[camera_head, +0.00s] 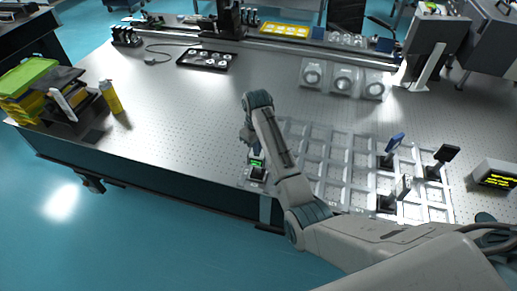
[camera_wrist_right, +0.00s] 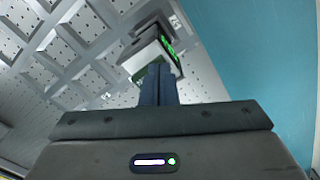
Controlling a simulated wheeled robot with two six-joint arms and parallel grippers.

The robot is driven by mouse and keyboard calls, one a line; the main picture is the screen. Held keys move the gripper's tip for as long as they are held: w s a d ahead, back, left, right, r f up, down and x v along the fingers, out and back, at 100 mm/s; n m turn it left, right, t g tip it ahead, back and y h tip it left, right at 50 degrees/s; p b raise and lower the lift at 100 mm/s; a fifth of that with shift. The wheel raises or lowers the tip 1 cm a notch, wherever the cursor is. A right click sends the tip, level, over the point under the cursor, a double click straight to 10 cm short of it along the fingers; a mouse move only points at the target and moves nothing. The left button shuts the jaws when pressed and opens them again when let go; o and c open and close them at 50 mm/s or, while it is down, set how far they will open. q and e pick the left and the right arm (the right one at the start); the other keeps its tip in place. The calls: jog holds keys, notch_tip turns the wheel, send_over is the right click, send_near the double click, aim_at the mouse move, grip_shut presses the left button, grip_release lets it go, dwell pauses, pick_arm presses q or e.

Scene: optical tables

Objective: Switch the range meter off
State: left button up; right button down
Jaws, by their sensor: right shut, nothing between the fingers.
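The range meter (camera_head: 257,164) is a small box with a lit green display, at the front left corner of the grey grid tray (camera_head: 331,182). In the right wrist view the meter (camera_wrist_right: 148,55) is pale, with green digits on its dark face. My right gripper (camera_head: 248,138) is just above the meter in the head view. In the right wrist view its dark blue fingers (camera_wrist_right: 159,84) are together, empty, and overlap the meter's edge. I cannot tell whether they touch it. The meter's switch is hidden or too small to make out. My left gripper is out of view.
Dark posts with optics (camera_head: 390,150) stand in the tray's right part. A box with a yellow-lit display (camera_head: 494,174) is at the far right. Clear cases (camera_head: 343,80) lie behind the tray. The table (camera_head: 170,140) left of the tray is mostly clear.

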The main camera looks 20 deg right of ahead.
notch_tip(320, 180, up, 2)
jog(key=shift+w+r+p, duration=0.1)
jog(key=shift+p, duration=0.3)
notch_tip(320, 180, up, 5)
jog(key=shift+f, duration=0.15)
dwell(0.5)
